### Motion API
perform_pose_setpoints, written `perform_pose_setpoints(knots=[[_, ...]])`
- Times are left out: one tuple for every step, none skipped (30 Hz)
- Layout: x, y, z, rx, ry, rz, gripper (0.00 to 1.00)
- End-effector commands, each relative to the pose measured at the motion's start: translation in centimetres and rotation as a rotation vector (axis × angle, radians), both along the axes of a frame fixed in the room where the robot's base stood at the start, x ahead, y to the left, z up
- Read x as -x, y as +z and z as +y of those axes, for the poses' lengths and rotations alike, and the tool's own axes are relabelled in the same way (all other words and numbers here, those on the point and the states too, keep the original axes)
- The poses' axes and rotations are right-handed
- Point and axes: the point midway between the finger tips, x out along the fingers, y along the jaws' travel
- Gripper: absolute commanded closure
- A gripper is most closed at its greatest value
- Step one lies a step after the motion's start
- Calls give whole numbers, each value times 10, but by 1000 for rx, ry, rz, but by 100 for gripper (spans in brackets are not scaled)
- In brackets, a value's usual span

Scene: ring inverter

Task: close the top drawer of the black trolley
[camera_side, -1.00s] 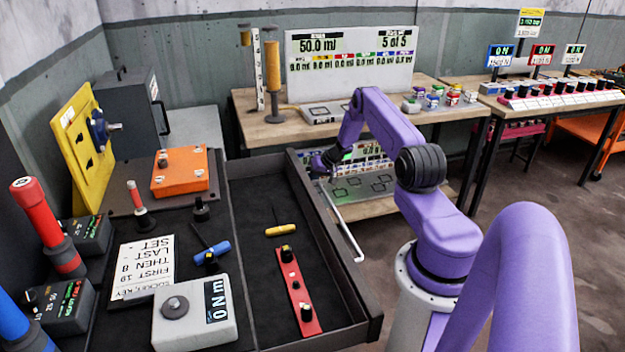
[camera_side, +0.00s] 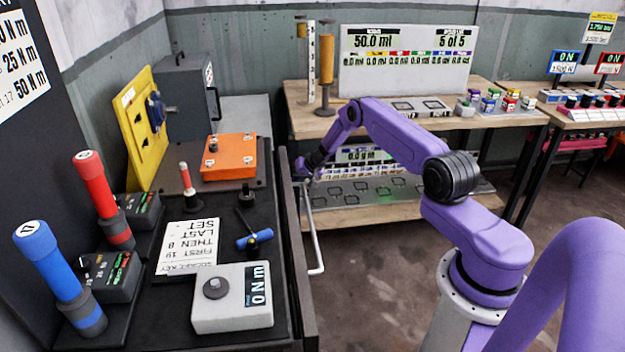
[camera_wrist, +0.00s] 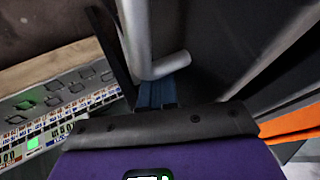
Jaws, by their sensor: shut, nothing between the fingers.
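The black trolley (camera_side: 170,300) stands at the left in the side view. Its top drawer (camera_side: 309,305) is pushed in nearly flush, with only a narrow dark strip showing along the trolley's right edge. A pale bar handle (camera_side: 316,235) runs along the drawer front. My gripper (camera_side: 304,170) is at the far end of the handle, close to the drawer front. In the wrist view the blue fingertips (camera_wrist: 157,93) are together beside the handle (camera_wrist: 140,45), with nothing between them. Exact contact is hard to tell.
On the trolley top are an orange box (camera_side: 229,160), a white torque display (camera_side: 232,310), a note card (camera_side: 188,247) and a blue-handled tool (camera_side: 255,239). A bench (camera_side: 430,130) stands behind my arm. The floor right of the trolley is clear.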

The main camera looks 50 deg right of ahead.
Motion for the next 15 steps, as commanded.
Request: perform_pose_setpoints(knots=[[-5, 0, 5, 1, 3, 0, 100], [-7, 0, 7, 1, 3, 0, 100], [-9, 0, 10, 0, 2, 0, 100], [-11, 0, 11, 1, 3, 0, 100], [-12, 0, 13, 1, 3, 0, 100], [-13, 0, 14, -1, 2, 0, 100], [-14, 0, 15, -1, 2, 0, 100], [-15, 0, 15, 1, 2, -1, 100], [-16, 0, 16, 1, 1, 0, 100], [-16, 0, 16, 1, 1, 0, 100], [-16, 0, 16, 1, 1, 0, 100], [-16, 0, 16, 1, 1, 0, 100], [-16, 0, 16, 1, 1, 0, 100], [-16, 0, 16, 0, 0, 0, 100], [-16, 0, 16, 0, 0, -1, 100]])
